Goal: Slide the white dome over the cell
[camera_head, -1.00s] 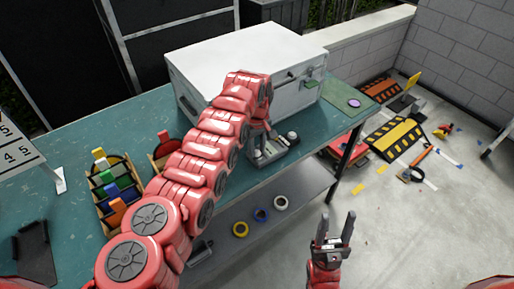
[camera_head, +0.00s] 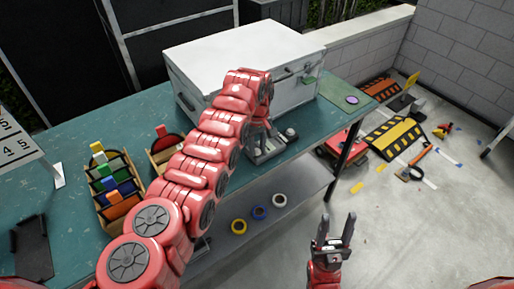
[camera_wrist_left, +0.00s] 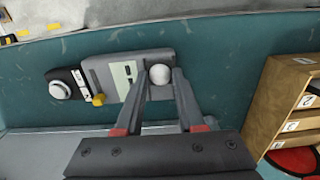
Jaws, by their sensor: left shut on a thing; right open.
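The white dome (camera_wrist_left: 159,74) is a small round ball at the right end of a grey flat device (camera_wrist_left: 104,68) with a pale panel. My left gripper (camera_wrist_left: 160,78) is shut on the dome, one finger on each side, in the left wrist view. In the head view, my left gripper (camera_head: 258,140) reaches down over the grey device near the bench's front edge and largely hides it. I cannot tell which part is the cell. My right gripper (camera_head: 336,232) is open and empty, in front of the bench.
A black device with a white knob (camera_wrist_left: 60,91) adjoins the grey one; the knob also shows in the head view (camera_head: 291,133). A big white case (camera_head: 245,55) stands behind. Wooden organizers (camera_head: 120,190) are at left. Several tape rolls (camera_head: 260,212) lie on the lower shelf.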

